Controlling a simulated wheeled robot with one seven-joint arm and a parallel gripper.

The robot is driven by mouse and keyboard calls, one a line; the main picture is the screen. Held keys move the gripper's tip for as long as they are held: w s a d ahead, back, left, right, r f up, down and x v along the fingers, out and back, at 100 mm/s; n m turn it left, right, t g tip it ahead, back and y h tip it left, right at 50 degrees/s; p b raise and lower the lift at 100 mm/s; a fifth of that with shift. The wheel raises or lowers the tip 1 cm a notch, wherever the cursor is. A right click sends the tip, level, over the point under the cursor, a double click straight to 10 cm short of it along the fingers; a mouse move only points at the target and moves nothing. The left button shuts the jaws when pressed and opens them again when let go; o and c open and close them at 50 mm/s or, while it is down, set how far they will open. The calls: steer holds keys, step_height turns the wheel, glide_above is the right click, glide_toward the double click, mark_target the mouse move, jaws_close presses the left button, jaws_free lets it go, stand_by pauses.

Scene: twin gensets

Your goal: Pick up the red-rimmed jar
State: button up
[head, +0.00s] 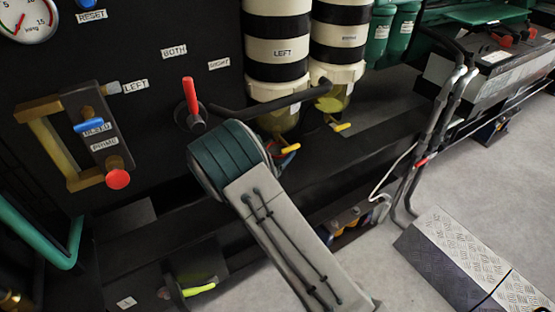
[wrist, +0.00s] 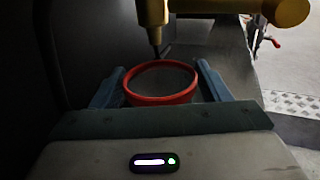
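The red-rimmed jar (wrist: 160,98) shows in the wrist view as a round open vessel with a dark inside. My gripper (wrist: 160,68) has its two blue-grey fingers one on each side of the jar, close to the rim. Whether the fingers press on the jar or stand just clear of it cannot be told. What the jar rests on is hidden.
In the wrist view, a brass fitting (wrist: 153,12) with a thin dark spout hangs just over the jar's far side. In the head view, striped filter cylinders (head: 277,40) with yellow-handled taps stand behind my arm. A red lever (head: 191,96) juts out nearby.

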steer(key=c, duration=0.7)
steer(key=shift+r, duration=0.2)
steer(key=shift+s+a+r+p, duration=0.1)
steer(key=shift+r+p, duration=0.45)
steer(key=shift+r, duration=0.15)
steer(key=p+v, duration=0.4)
steer(key=v, duration=1.3)
steer(key=shift+s+a+f, duration=0.15)
steer(key=shift+s, duration=0.2)
stand_by(0.5)
